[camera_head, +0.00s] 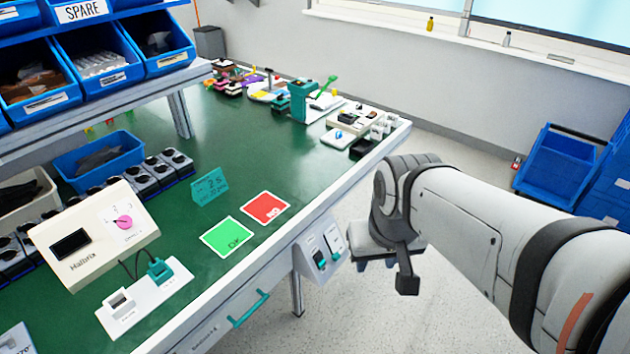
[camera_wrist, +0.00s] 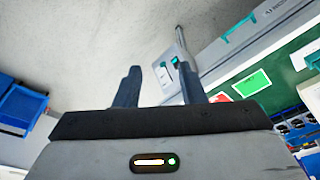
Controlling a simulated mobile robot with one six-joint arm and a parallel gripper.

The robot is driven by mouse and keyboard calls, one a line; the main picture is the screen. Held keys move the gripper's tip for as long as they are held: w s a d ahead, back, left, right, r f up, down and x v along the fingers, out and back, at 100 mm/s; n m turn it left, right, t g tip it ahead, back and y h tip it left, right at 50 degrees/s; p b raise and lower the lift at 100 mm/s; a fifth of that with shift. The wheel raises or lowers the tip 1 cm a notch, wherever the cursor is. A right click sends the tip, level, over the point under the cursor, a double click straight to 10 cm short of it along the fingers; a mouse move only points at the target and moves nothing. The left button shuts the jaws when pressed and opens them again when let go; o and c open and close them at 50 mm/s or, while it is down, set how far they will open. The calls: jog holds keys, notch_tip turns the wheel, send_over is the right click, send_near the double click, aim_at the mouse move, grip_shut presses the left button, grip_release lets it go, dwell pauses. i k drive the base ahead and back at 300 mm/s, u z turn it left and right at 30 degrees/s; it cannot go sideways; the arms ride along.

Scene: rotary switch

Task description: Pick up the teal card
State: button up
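The teal card (camera_head: 209,187) stands upright, slightly tilted, on the green worktop, with dark writing on its face. It is behind the green OK card (camera_head: 227,237) and left of the red NG card (camera_head: 265,208). My gripper (camera_wrist: 160,70) is open, with its two fingers apart and only the floor and a bit of the bench between them. In the head view my gripper (camera_head: 388,262) hangs beyond the bench's front edge, to the right of and well apart from the teal card. In the wrist view a teal patch shows at the right edge; I cannot tell if it is the card.
A Halbrix box with a pink rotary knob (camera_head: 124,222) stands left of the card. A switch box (camera_head: 321,251) hangs on the bench front. Black round-topped units (camera_head: 160,172) and a blue bin (camera_head: 98,160) lie behind.

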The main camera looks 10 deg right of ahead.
aim_at(211, 185)
jog(key=z, duration=0.2)
jog(key=k, duration=0.35)
jog(key=u, duration=1)
jog(key=i, duration=1.25)
jog(key=u, duration=0.3)
